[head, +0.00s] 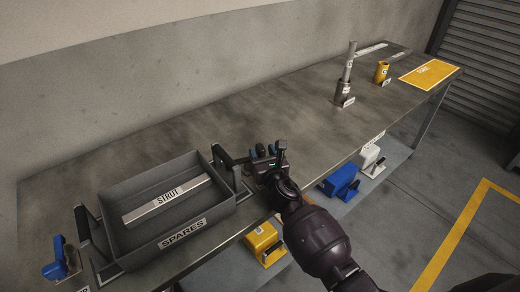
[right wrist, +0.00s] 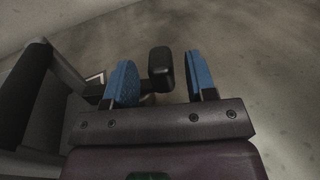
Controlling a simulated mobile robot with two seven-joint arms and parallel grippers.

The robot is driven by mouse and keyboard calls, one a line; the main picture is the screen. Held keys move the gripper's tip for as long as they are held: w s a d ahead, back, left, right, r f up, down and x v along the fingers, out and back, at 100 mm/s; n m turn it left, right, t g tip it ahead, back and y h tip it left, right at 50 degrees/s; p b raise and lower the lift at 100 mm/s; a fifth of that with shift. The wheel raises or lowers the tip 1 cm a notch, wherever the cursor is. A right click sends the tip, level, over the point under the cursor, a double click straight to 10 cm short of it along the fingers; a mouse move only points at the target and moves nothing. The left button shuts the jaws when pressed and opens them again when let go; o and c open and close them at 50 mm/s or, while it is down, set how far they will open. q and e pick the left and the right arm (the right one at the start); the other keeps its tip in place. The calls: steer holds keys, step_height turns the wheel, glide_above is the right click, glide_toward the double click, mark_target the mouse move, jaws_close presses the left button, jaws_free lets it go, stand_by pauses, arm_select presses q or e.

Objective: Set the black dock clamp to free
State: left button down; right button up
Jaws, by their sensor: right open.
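The black dock clamp's handle (head: 282,147) stands up at the right end of the spares tray, by the bench's front edge. It also shows as a dark rounded knob (right wrist: 160,64) in the right wrist view. My right gripper (head: 265,153) is at the clamp, and its body hides most of the clamp's base. In the right wrist view its blue-padded fingers (right wrist: 163,84) are apart, with the knob showing between them, nearer the left finger. I cannot tell whether either finger touches it. My left gripper is not in view.
A grey spares tray (head: 207,219) holds a strut (head: 167,198). A blue clamp (head: 57,263) is at its left end. Yellow (head: 262,241), blue (head: 339,181) and white (head: 369,157) units sit on the lower shelf. The bench middle is clear; posts (head: 345,91) stand farther back.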

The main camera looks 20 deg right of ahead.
steer(key=shift+w, duration=1.2)
jaws_close()
